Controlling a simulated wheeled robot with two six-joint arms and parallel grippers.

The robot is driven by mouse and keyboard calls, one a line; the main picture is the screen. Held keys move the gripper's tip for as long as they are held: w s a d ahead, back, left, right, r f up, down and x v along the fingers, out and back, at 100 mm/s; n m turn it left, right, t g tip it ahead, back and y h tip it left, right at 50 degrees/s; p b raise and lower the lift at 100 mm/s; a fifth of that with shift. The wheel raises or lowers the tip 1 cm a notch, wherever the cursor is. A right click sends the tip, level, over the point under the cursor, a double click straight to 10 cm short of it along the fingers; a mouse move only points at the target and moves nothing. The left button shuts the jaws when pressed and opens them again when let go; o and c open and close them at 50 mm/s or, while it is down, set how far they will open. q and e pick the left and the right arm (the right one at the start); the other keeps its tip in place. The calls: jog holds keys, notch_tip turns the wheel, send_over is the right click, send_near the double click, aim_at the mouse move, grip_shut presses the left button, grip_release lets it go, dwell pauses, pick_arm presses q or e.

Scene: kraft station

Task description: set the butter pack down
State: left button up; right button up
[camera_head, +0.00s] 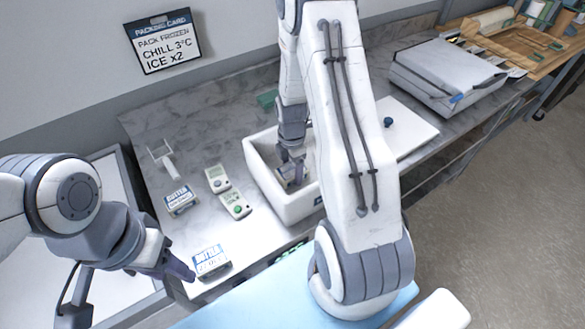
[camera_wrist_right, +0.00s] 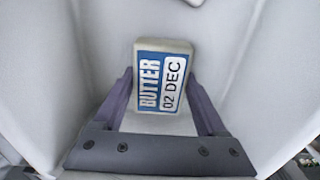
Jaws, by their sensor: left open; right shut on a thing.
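The butter pack (camera_wrist_right: 162,78), a pale block with a blue and white label reading BUTTER 02 DEC, sits between the fingers of my right gripper (camera_wrist_right: 162,100), which is shut on it. In the head view my right gripper (camera_head: 291,168) reaches down inside the white open box (camera_head: 295,207). Pale walls surround the pack in the right wrist view. I cannot tell whether the pack touches the box floor. My left gripper (camera_head: 178,270) is open at the counter's front left, beside another butter pack (camera_head: 211,262). A further butter pack (camera_head: 180,200) lies behind it.
A white lid (camera_head: 412,133) with a blue knob lies right of the box. A grey case (camera_head: 445,75) is farther right. My right arm hides part of the counter.

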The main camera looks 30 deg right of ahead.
jog(key=shift+f, duration=0.2)
jog(key=shift+f, duration=0.2)
jog(key=o, duration=1.6)
jog(key=shift+c, duration=0.2)
jog(key=shift+r, duration=0.1)
